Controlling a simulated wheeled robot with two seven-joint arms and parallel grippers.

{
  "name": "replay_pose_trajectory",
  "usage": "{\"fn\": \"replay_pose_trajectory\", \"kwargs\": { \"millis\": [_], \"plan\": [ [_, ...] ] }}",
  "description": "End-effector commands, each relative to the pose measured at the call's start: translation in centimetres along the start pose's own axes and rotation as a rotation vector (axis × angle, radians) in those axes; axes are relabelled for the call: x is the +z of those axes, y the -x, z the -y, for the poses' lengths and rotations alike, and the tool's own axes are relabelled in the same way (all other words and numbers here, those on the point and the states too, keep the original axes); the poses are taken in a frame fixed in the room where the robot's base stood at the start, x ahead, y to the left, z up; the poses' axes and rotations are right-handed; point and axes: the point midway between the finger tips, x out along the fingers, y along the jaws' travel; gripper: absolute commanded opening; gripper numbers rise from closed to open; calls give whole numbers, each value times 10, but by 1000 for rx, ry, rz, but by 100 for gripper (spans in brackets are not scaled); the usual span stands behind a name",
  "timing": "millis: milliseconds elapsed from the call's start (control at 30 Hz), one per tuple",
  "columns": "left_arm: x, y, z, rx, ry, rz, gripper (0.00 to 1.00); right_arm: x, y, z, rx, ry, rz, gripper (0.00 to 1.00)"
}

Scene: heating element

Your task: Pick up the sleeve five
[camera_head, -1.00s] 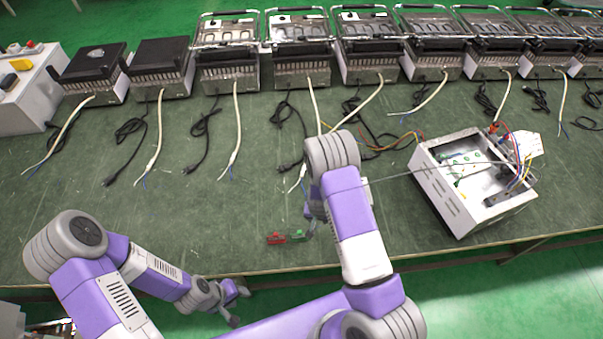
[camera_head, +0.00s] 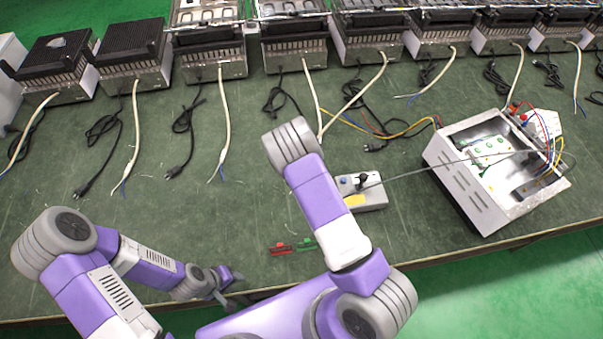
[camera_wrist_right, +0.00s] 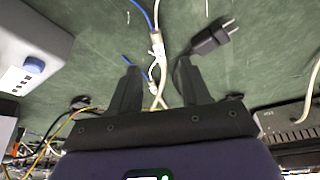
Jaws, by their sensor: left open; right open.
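In the right wrist view a pale cable (camera_wrist_right: 158,90) with a white sleeve-like piece (camera_wrist_right: 157,45) and blue wire ends runs between the fingers of my right gripper (camera_wrist_right: 158,78). The gripper is open, and the cable is not gripped. I cannot tell whether that piece is sleeve five. In the head view my right gripper is hidden behind its own arm. My left gripper (camera_head: 236,287) is open and empty near the table's front edge. Other pale cables (camera_head: 225,120) lie across the table.
A row of heating units (camera_head: 295,50) stands along the back of the green table (camera_head: 130,230). An open metal box (camera_head: 460,180) with wires stands at right. A small white box (camera_head: 372,198) with a knob and red and green clips (camera_head: 281,247) lie near my right arm. A black plug (camera_wrist_right: 210,38) lies beside the cable.

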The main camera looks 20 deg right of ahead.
Motion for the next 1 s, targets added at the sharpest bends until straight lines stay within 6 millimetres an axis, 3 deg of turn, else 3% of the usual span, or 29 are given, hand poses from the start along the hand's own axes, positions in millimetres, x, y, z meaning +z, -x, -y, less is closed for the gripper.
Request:
{"fn": "replay_pose_trajectory", "kwargs": {
  "millis": [533, 867, 1000],
  "plan": [
    [-1, -17, 6, 0, 0, 0, 43, 7, -69, -3, 1, 0, 1, 47],
    [-1, -17, 6, 0, 0, 0, 43, 6, -75, -2, 0, 0, 1, 47],
    [-1, -17, 6, 0, 0, 0, 43, 6, -75, -2, 0, 0, 1, 27]
  ]
}}
